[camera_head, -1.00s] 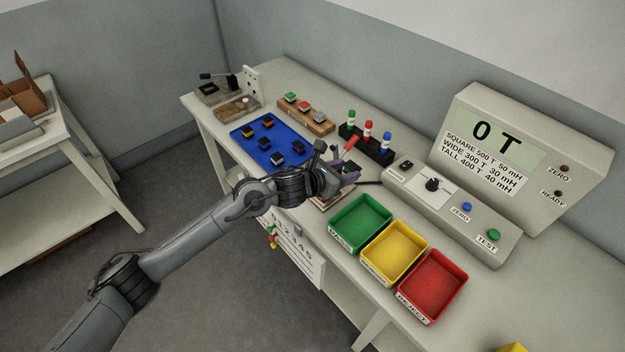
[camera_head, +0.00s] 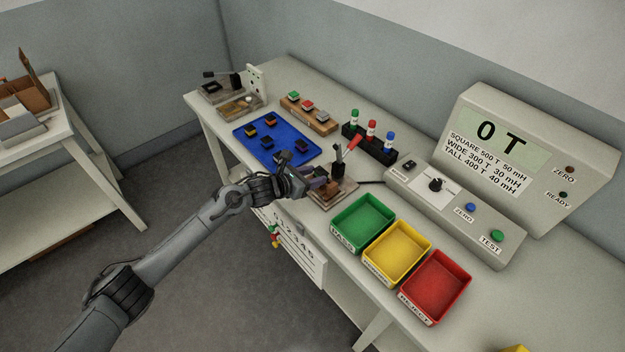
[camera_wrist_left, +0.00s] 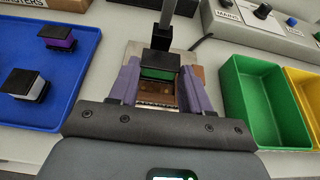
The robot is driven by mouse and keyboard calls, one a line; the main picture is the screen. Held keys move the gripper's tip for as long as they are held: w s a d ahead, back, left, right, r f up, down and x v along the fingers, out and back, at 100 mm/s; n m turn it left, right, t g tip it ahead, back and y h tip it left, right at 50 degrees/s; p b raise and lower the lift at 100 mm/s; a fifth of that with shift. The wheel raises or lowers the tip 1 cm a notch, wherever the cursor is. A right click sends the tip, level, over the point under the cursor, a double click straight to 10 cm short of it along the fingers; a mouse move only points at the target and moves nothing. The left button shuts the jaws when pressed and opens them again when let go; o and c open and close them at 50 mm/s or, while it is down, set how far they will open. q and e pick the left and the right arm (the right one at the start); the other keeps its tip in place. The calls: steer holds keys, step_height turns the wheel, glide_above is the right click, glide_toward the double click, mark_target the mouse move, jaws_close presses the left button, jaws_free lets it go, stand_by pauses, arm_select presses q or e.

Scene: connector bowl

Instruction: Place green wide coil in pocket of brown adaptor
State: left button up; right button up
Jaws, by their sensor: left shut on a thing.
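My left gripper (camera_head: 318,181) has its purple fingers at the near left side of a test fixture in the head view. In the left wrist view the fingers (camera_wrist_left: 160,84) are on either side of a green coil (camera_wrist_left: 158,74) with a black top, and they are shut on it. The brown adaptor (camera_head: 334,187) sits on the fixture base beside the fingertips. In the wrist view a brown part (camera_wrist_left: 158,97) shows just below the coil. I cannot tell whether the coil is in the pocket. My right gripper is not in view.
A clamp with a red handle (camera_head: 353,143) rises from the fixture. A blue tray (camera_head: 290,165) with several coils lies to the left. The green bin (camera_head: 363,222), yellow bin (camera_head: 397,250) and red bin (camera_head: 435,285) stand to the right. A wooden rack (camera_head: 320,125) is behind.

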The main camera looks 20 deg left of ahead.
arm_select(q)
steer(key=shift+d+f, duration=0.1)
steer(key=shift+f, duration=0.7)
steer(key=shift+f, duration=0.15)
steer(key=o, duration=0.8)
steer(key=shift+c, duration=0.2)
